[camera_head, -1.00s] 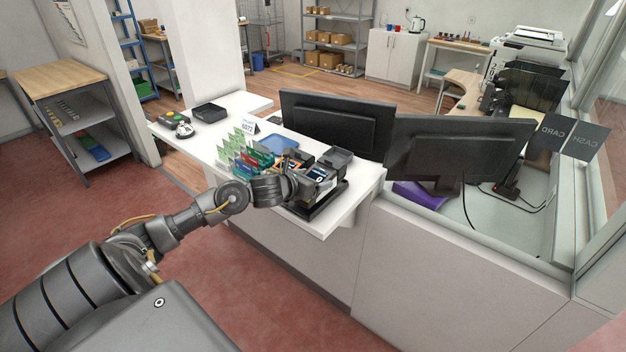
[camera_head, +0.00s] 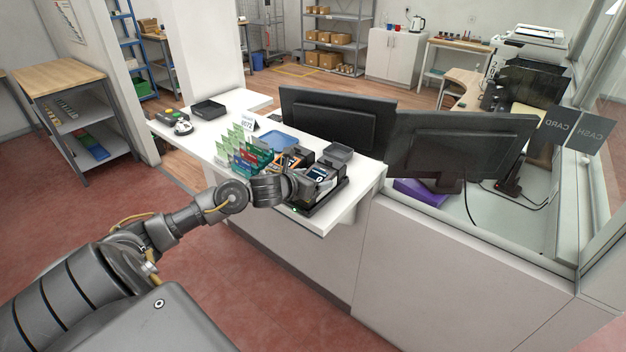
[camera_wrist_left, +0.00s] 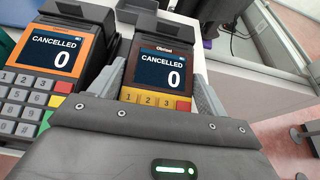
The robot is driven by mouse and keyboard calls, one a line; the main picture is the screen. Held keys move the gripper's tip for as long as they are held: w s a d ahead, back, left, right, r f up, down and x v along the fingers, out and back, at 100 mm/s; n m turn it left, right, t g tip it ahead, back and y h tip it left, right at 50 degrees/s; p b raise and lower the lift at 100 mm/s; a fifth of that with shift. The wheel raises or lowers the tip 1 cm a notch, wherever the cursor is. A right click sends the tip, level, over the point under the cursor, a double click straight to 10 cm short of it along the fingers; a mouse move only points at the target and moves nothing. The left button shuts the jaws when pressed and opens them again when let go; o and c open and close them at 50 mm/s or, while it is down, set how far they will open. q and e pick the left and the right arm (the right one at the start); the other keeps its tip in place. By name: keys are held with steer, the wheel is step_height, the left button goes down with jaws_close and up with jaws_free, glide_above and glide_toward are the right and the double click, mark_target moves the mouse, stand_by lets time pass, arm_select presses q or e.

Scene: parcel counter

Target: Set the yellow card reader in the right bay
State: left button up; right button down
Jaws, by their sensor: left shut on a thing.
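My left gripper (camera_head: 298,186) is shut on a card reader (camera_head: 319,173) at the counter's near right end. In the left wrist view the gripper fingers (camera_wrist_left: 160,92) grip both sides of this reader (camera_wrist_left: 196,51). It has a brown screen frame, yellow-orange around its keys, and a screen reading CANCELLED 0. It sits at or just above the right part of a black dock (camera_head: 327,203); whether it rests there is hidden. A second reader with an orange frame (camera_wrist_left: 98,47) stands close to its left, also in the head view (camera_head: 292,158). My right gripper is out of view.
Coloured card holders (camera_head: 247,150) stand left of the readers. A blue tray (camera_head: 281,141) and a grey box (camera_head: 339,152) lie behind. Two monitors (camera_head: 335,123) rise behind the counter (camera_head: 205,142). A small green light shows at the dock's front edge.

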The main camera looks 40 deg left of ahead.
arm_select(q)
steer(key=shift+f, duration=0.1)
steer(key=o, duration=1.3)
steer(key=shift+c, duration=0.2)
steer(key=shift+f, duration=0.1)
steer(key=shift+s, duration=0.1)
steer(key=b+v, duration=0.2)
steer(key=v, duration=0.7)
steer(key=shift+s, duration=0.15)
steer(key=shift+s+d+r+b, duration=0.1)
steer(key=shift+s+r+b, duration=0.3)
steer(key=shift+s, duration=0.25)
